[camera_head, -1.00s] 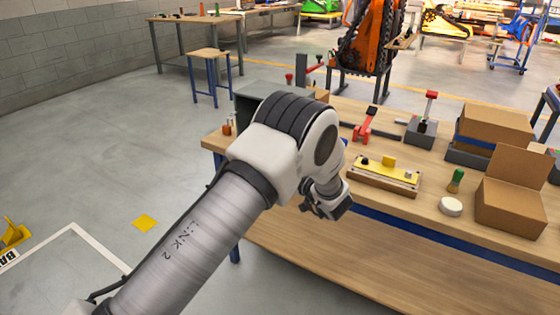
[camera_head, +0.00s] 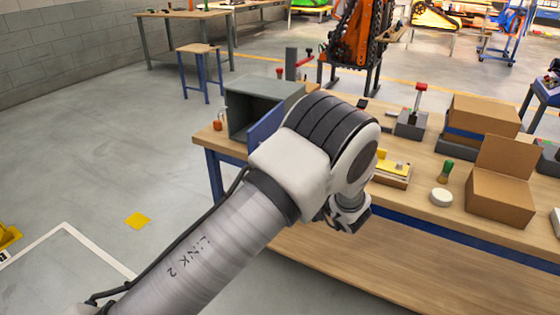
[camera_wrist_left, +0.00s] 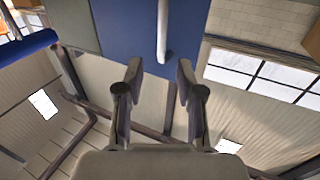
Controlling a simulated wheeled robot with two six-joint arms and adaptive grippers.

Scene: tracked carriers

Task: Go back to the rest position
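My left arm comes in from the lower left of the head view, and my left gripper (camera_head: 350,222) hangs at its end over the front edge of the workbench (camera_head: 425,168). In the left wrist view, the gripper (camera_wrist_left: 158,72) has its two fingers apart with nothing between them. A blue panel with a pale bar handle (camera_wrist_left: 162,32) is beyond the fingertips; I cannot tell how far off. My right gripper is in neither view.
A grey box (camera_head: 238,112) with an open blue door (camera_head: 266,128) stands at the bench's left end, partly behind my arm. A yellow-topped fixture (camera_head: 392,168), white disc (camera_head: 441,197), green-handled tool (camera_head: 446,170) and open carton (camera_head: 497,200) lie to the right. The left floor is mostly clear.

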